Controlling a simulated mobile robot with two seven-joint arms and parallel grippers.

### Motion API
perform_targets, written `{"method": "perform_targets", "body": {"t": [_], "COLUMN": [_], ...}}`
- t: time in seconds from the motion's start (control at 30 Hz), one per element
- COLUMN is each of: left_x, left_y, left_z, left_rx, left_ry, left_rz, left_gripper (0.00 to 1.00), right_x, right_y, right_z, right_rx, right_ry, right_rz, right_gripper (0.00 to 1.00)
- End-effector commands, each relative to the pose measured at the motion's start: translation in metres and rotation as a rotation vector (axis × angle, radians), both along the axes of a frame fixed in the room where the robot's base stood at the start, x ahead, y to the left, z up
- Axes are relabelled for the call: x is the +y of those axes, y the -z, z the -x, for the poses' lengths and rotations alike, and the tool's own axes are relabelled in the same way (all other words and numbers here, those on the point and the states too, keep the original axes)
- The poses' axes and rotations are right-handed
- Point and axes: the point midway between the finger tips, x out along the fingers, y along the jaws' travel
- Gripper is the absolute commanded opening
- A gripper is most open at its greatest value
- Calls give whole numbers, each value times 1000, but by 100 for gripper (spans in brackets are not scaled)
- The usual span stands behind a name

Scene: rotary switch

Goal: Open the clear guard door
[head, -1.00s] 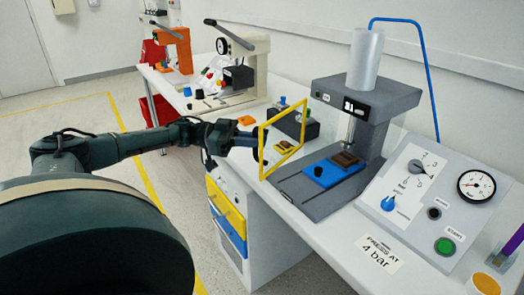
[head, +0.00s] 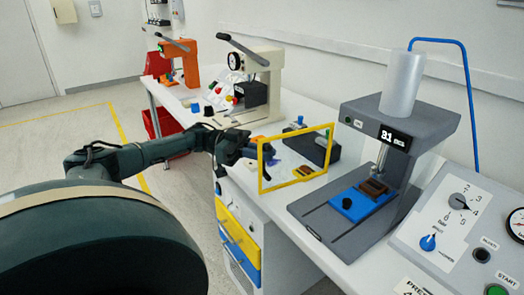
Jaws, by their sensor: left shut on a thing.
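The clear guard door (head: 296,135) is a see-through panel in a yellow frame. It stands upright, swung out to the left of the grey press (head: 412,110), so the press's front is uncovered. My left gripper (head: 256,157) is shut on the door at its left edge, and the fingertips are partly hidden there. On the press bed lies a blue block (head: 348,208) with a black knob and a brown part (head: 373,189) on it. My right gripper is not in view.
A control panel (head: 450,225) with a blue knob and a dial stands at the right. Behind the door is a dark box (head: 310,150) with coloured buttons. A cream press (head: 262,75) and an orange press (head: 180,62) stand farther back. Open floor lies left.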

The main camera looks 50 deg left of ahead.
Motion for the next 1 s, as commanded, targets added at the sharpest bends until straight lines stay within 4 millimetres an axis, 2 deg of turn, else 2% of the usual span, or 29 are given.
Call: {"method": "perform_targets", "body": {"t": [0.5, 0.53, 0.6, 0.87, 1.0], "left_x": [0, 0, 0, 1, 14], "left_y": [-1, -1, -1, 0, 1], "left_z": [-1, -1, -1, 0, 5], "left_rx": [-3, -4, -4, -2, -2], "left_ry": [-4, -4, -3, -3, -5], "left_rz": [2, 1, 1, 0, -1], "left_gripper": [0, 13, 18, 18, 18], "right_x": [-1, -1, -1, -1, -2], "right_y": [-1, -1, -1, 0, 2], "right_z": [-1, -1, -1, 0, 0], "right_rx": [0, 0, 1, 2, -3], "right_ry": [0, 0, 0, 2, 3], "right_rz": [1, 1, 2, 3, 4], "right_gripper": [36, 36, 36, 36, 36]}}
